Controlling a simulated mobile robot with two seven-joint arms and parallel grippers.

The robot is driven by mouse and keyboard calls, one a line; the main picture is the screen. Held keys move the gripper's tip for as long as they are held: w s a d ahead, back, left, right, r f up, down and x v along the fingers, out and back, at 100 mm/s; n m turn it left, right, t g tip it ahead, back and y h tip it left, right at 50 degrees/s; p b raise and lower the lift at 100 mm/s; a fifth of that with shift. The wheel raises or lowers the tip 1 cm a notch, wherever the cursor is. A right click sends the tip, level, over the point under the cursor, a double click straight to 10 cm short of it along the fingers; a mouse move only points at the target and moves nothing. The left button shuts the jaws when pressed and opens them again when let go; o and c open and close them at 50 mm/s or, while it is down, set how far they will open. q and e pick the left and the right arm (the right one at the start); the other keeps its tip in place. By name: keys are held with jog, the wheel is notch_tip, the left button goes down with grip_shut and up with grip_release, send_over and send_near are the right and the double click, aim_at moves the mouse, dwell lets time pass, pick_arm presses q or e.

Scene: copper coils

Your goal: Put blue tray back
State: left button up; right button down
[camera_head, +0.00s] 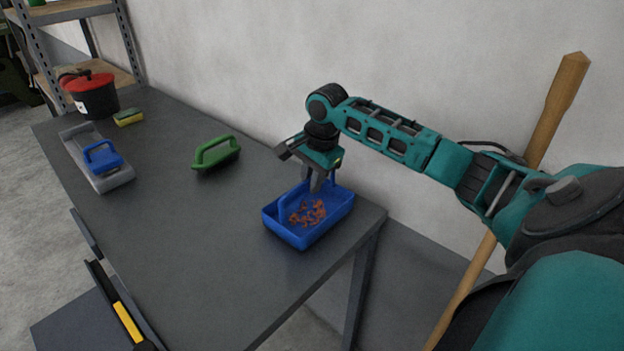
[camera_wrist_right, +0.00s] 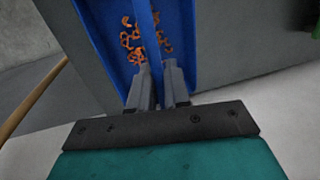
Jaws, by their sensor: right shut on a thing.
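The blue tray (camera_head: 296,238) is at the right end of the grey table, with copper coils (camera_head: 308,212) lying in it. It has a blue handle bar across it. My right gripper (camera_head: 316,186) reaches down to the tray and is shut on its handle. In the right wrist view the fingers (camera_wrist_right: 158,92) close on the handle of the tray (camera_wrist_right: 96,42), with orange coils (camera_wrist_right: 132,42) on both sides of the handle. I cannot tell whether the tray touches the table. My left gripper is not in view.
A green handled tool (camera_head: 216,154) lies on the grey table (camera_head: 190,240). A grey tray (camera_head: 112,178) with a blue-handled object (camera_head: 102,158), a sponge (camera_head: 128,118) and a red-lidded black pot (camera_head: 92,94) stand at the far left. A wooden pole (camera_head: 556,105) leans on the wall. The table's middle is clear.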

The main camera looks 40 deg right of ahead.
jog(key=shift+f, duration=0.15)
jog(key=c, duration=1.5)
grip_release()
jog(key=shift+f, duration=0.1)
jog(key=shift+c, duration=0.2)
jog(key=o, duration=0.4)
jog(key=shift+o, duration=0.2)
